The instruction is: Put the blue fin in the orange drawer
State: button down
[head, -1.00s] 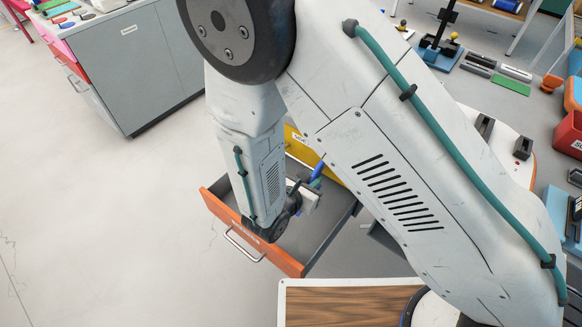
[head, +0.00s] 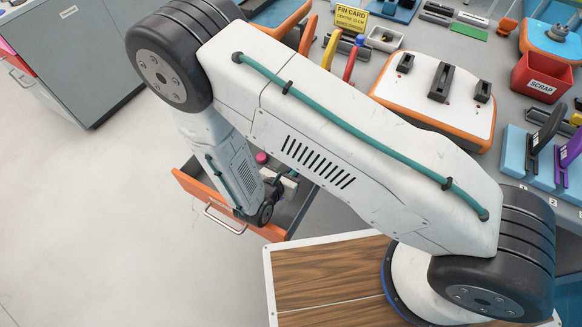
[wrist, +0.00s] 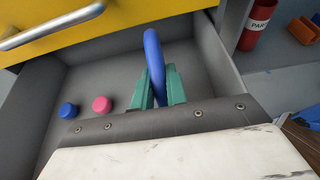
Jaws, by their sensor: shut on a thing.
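The blue fin (wrist: 154,62) is held upright between the teal fingers of my gripper (wrist: 159,88) in the wrist view. The orange drawer (head: 228,213) is pulled open in the head view. Its grey inside (wrist: 118,68) fills much of the wrist view. My gripper and the fin are over or inside this drawer; I cannot tell whether the fin touches its floor. In the head view my arm hides most of the gripper, and I cannot make out the fin there.
A blue round piece (wrist: 68,110) and a pink round piece (wrist: 102,104) lie in the drawer left of the fin. A yellow drawer front (wrist: 75,22) with a metal handle is just beyond. A red bin (head: 541,78) and a purple fin (head: 570,148) stand at the right.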

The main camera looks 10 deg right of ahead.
jog(key=shift+f, duration=0.6)
jog(key=c, duration=1.4)
grip_release()
jog(key=shift+r, duration=0.25)
jog(key=v, duration=1.2)
jog(key=shift+r, duration=0.3)
